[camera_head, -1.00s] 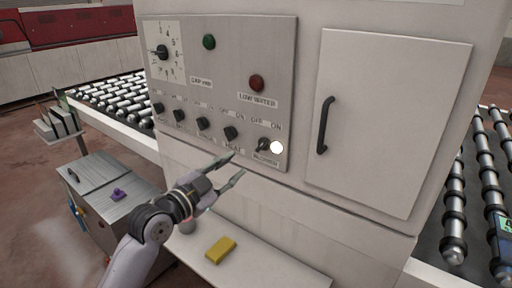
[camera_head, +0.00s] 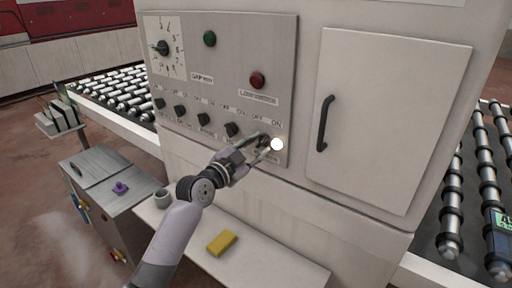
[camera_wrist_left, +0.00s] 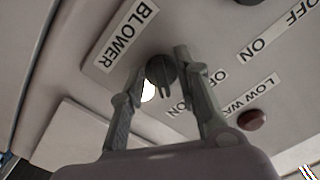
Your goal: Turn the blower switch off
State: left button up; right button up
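The blower switch is a black rotary knob at the lower right of the control panel (camera_head: 225,60). It shows clearly in the left wrist view (camera_wrist_left: 160,70), next to the BLOWER label (camera_wrist_left: 128,32), with its pointer towards the ON mark. A bright white round spot (camera_head: 277,144) sits beside it. My left gripper (camera_head: 267,146) is open at the panel, and it partly hides the knob in the head view. In the wrist view the fingers (camera_wrist_left: 155,75) stand on either side of the knob; I cannot tell whether they touch it. My right gripper is not in view.
Several similar knobs (camera_head: 204,119) line up to the left. A green lamp (camera_head: 209,39) and a red lamp (camera_head: 257,80) sit above. A cabinet door with a black handle (camera_head: 325,123) is to the right. A yellow block (camera_head: 222,243) and grey cup (camera_head: 162,198) rest on the ledge below.

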pick_arm(q)
jog(key=shift+c, duration=0.5)
grip_shut()
jog(key=shift+n, duration=0.3)
jog(key=n, duration=0.2)
jog(key=shift+d+f+n+p, duration=0.1)
jog(key=shift+n+p, duration=0.2)
jog(key=shift+n, duration=0.1)
jog(key=n+p, duration=0.1)
jog(key=n, duration=0.2)
jog(key=shift+s+d+n, duration=0.1)
jog(key=shift+n, duration=0.2)
jog(key=n+p, duration=0.1)
jog(key=n, duration=0.2)
jog(key=shift+n, duration=0.3)
jog(key=shift+s+d+n+p, duration=0.15)
jog(key=shift+n+p, duration=0.4)
jog(key=shift+n, duration=1.15)
